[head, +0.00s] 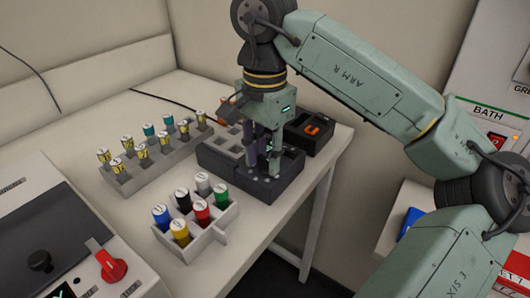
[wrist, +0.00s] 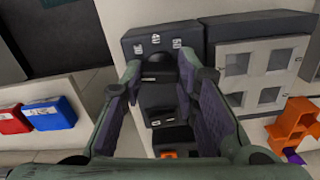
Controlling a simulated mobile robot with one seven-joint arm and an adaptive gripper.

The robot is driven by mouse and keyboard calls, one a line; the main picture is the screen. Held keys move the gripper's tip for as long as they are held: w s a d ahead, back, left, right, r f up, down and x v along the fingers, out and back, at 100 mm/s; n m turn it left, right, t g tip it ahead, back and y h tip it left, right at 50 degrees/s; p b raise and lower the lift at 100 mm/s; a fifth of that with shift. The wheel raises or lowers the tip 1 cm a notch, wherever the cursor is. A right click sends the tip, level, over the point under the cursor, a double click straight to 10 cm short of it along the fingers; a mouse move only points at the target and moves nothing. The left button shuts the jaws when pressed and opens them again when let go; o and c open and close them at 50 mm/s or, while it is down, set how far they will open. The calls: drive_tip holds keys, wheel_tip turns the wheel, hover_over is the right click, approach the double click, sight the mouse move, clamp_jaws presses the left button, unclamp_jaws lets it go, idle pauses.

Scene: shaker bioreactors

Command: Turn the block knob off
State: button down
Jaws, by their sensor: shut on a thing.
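The dark grey block unit (head: 222,166) sits on the bench under my gripper (head: 266,166). In the wrist view its dark face (wrist: 132,42) with small white markings lies just beyond the fingertips. My gripper (wrist: 160,76) points down at the unit's front right part in the head view. Its two purple-lined fingers are still some way apart, shut on a dark knob (wrist: 158,72) between them.
A white rack (head: 216,234) of colour-capped tubes stands in front, and a long rack (head: 134,180) of yellow and teal-capped tubes to the left. A white machine with a red knob (head: 112,267) is at lower left.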

sight(265, 158)
drive_tip(key=shift+n, duration=0.8)
drive_tip(key=c, duration=1.2)
unclamp_jaws()
drive_tip(key=shift+c, duration=0.2)
wheel_tip(265, 158, up, 12)
